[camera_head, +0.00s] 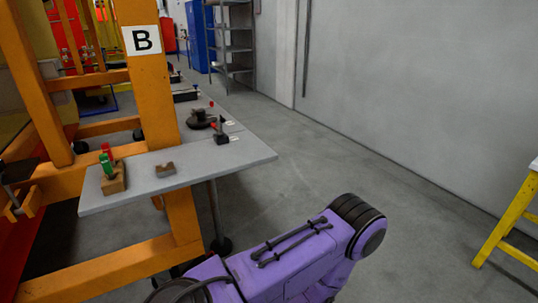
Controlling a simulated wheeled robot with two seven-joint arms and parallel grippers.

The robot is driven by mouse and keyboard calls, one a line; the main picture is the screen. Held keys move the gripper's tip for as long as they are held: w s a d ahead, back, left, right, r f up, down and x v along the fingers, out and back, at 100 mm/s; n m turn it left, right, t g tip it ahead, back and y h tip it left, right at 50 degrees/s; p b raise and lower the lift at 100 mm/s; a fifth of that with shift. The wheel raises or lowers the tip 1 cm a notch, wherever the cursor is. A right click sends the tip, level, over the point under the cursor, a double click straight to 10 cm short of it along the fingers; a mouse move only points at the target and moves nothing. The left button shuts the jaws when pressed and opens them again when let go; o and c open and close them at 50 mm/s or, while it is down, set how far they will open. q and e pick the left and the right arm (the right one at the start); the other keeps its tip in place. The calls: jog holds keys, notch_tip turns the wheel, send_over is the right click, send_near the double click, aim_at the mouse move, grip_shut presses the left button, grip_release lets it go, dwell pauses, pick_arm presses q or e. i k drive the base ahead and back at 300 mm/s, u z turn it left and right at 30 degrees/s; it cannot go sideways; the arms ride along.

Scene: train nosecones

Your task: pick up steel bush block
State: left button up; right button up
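A small brown-grey block (165,170) lies on the grey table (230,160), near its front left part. It looks like the steel bush block, but it is too small to be sure. To its left, apart from it, a tan block (114,181) holds a green-topped piece (106,163) and a red-topped piece (106,149) upright. A purple arm link of mine fills the bottom centre, in front of and below the table. Neither of my grippers shows in this view.
An orange frame post (152,100) marked B stands at the table's left side. A dark round fixture (199,119) and a dark upright clamp (221,133) stand farther back on the table. A yellow stand (507,220) is at the right edge. Floor between is clear.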

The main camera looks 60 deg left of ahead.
aim_at(166, 169)
jog(key=z, duration=1)
jog(key=k, duration=2.3)
jog(key=u, duration=1.35)
